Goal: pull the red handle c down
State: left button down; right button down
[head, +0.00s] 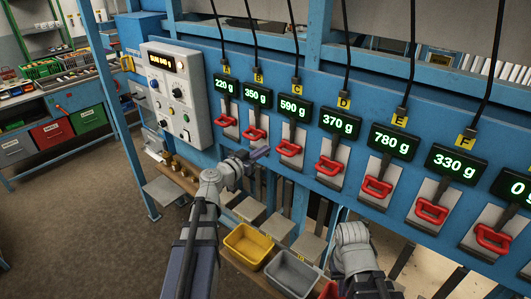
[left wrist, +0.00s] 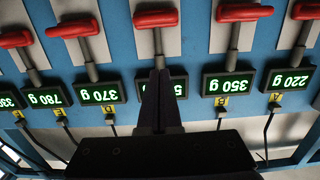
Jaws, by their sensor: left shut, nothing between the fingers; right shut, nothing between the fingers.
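The red handle c (head: 289,148) is a red grip on a grey plate under the 590 g display (head: 295,109) with the yellow C tag. In the left wrist view, which is upside down, handle c (left wrist: 155,17) is at top centre, beyond the fingertips. My left gripper (head: 266,150) is shut and empty, just left of handle c in the head view. In the left wrist view its dark fingers (left wrist: 160,72) overlap the C display and the lever's foot. Contact cannot be told. My right arm is at the lower right of the head view; its gripper does not show.
Matching red handles stand in a row on the blue frame, B (head: 254,134) and D (head: 329,166) on either side. A grey control box (head: 178,95) is at left. A yellow bin (head: 247,245) and a grey bin (head: 292,274) stand below.

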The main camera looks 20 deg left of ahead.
aim_at(278, 147)
pick_arm(q)
jog(key=w+d+f+b, duration=0.1)
jog(key=w, duration=0.1)
jog(key=w+d+f+b, duration=0.1)
jog(key=w, duration=0.2)
jog(key=w+f, duration=0.1)
jog(key=w, duration=0.1)
jog(key=shift+w+d+b, duration=0.3)
jog(key=shift+d+b, duration=0.1)
jog(key=shift+w+f+b, duration=0.15)
jog(key=shift+f+b, duration=0.65)
